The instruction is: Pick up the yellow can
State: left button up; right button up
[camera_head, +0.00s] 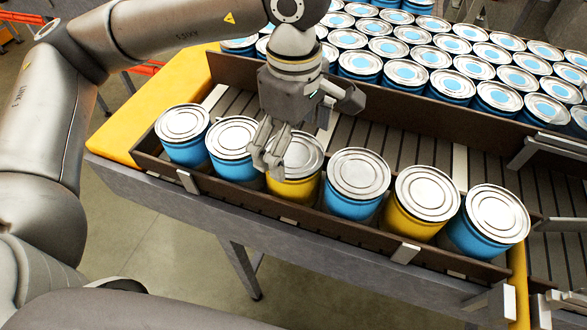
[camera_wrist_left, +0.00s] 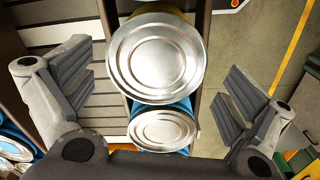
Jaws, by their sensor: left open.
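A yellow can (camera_head: 292,190) with a silver lid stands upright in a row at the conveyor's front edge, between two blue cans. My left gripper (camera_head: 268,152) is right over it, and its fingers hide part of the lid. In the left wrist view the yellow can (camera_wrist_left: 155,58) lies between the two spread fingers (camera_wrist_left: 160,95), with a visible gap on each side. The left gripper is open and holds nothing. A second yellow can (camera_head: 417,207) stands further right in the same row. My right gripper is not in view.
Blue cans (camera_head: 355,186) stand close on both sides of the yellow can. A low brown rail (camera_head: 330,228) runs along the front. Behind the row is bare roller track (camera_head: 400,148), then a brown divider (camera_head: 415,108) and many packed blue cans (camera_head: 450,85).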

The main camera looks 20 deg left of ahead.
pick_arm(q)
notch_tip(320, 180, down, 5)
jog(key=p, duration=0.3)
jog(key=shift+w+a+f, duration=0.1)
jog(key=shift+f, duration=0.4)
jog(key=c, duration=1)
jog(key=shift+w, duration=0.1)
jog(key=shift+r, duration=0.1)
jog(key=shift+r+b, duration=0.3)
jog(key=shift+r, duration=0.2)
notch_tip(320, 180, up, 17)
jog(key=b, duration=0.4)
send_over(295, 152)
jog(key=shift+a, duration=0.1)
